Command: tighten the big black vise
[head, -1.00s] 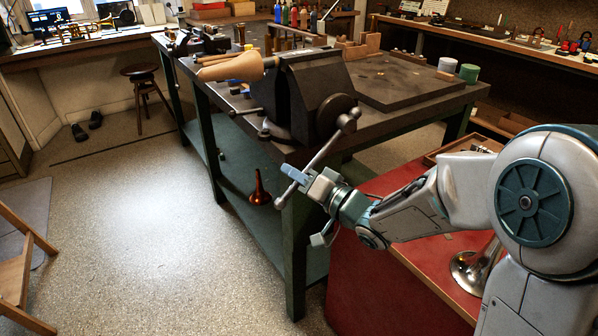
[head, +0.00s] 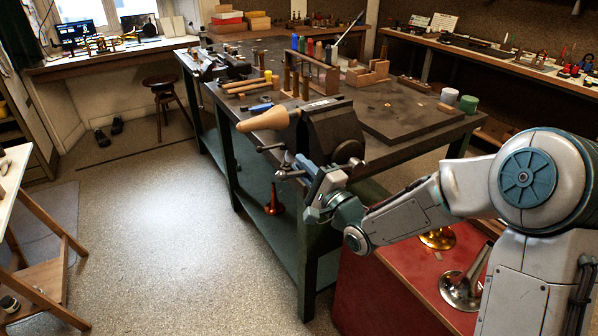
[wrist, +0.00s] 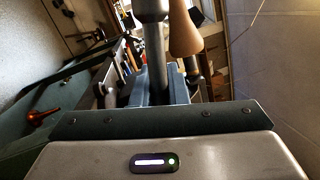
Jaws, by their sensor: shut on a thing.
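The big black vise (head: 332,136) is mounted at the near corner of the dark workbench (head: 400,150). A tan wooden cone-shaped piece (head: 264,120) sticks out to the left at its jaws. The vise's grey handle bar (head: 289,175) shows its left end beside my gripper; the rest is mostly hidden behind the gripper. My gripper (head: 306,168) is in front of the vise, with its blue fingers shut on the handle bar. In the wrist view the bar (wrist: 154,50) runs between the two fingers (wrist: 157,88), with a round knob at its top. The wooden piece also shows there (wrist: 184,30).
A red cabinet (head: 390,285) with brass horn parts stands below my arm. A rack of tools (head: 315,72) and loose wooden-handled tools lie on the bench. The floor at left is clear, beside a wooden folding stand (head: 45,265).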

